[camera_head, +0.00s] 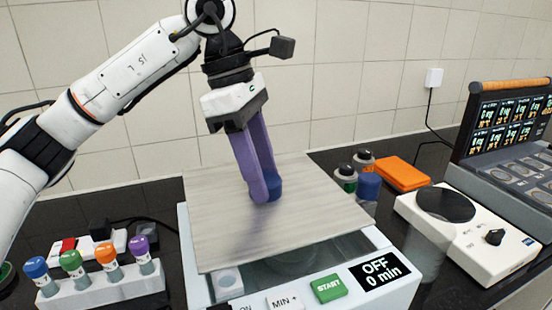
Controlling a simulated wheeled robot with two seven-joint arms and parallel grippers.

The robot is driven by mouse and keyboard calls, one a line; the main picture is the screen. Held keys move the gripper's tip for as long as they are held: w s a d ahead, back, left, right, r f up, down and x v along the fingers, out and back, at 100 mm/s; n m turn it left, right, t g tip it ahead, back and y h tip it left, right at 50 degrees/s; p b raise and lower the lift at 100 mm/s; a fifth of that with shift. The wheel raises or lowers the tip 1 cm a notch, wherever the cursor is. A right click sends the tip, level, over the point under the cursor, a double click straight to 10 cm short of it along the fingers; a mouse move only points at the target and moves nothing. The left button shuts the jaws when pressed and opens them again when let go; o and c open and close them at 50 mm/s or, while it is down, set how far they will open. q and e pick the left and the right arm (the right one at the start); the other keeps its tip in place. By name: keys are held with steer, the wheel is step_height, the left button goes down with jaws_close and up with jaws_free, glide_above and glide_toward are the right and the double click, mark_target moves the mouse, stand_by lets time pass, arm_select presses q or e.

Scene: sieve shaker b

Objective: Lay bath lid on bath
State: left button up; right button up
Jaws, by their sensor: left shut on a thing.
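The bath lid (310,215) is a flat grey square plate with a blue knob (275,187) in its middle. My left gripper (263,194) points down from above, its purple fingers shut on the knob. The lid is over the bath (250,299), a white box with a green START button and a display reading OFF, 0 min. The lid sits slightly turned against the bath and covers most of its opening. A dark strip of the inside shows along the front edge. I cannot tell whether the lid touches the rim. My right gripper is not in view.
A white rack (100,290) with several colour-capped tubes stands at the left. Several capped bottles (345,178) and an orange box (402,173) are behind right. A white device with a black round plate (465,235) and a screened console (510,120) stand at the right.

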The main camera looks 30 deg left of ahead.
arm_select(q)
steer(key=shift+s+f+b, duration=0.3)
steer(key=shift+f+b, duration=0.15)
steer(key=shift+b, duration=0.05)
step_height(320, 180, down, 3)
steer(key=shift+r+b, duration=0.2)
steer(key=shift+b, duration=0.9)
steer(key=shift+w+f+b, duration=0.1)
steer(key=shift+f+b, duration=0.45)
steer(key=shift+f, duration=0.3)
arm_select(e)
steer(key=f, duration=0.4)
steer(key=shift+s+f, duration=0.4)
arm_select(q)
steer(key=shift+f, duration=0.1)
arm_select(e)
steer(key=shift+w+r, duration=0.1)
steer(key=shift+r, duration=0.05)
arm_select(q)
steer(key=shift+f, duration=0.55)
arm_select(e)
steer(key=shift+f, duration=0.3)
arm_select(q)
steer(key=o, duration=1.5)
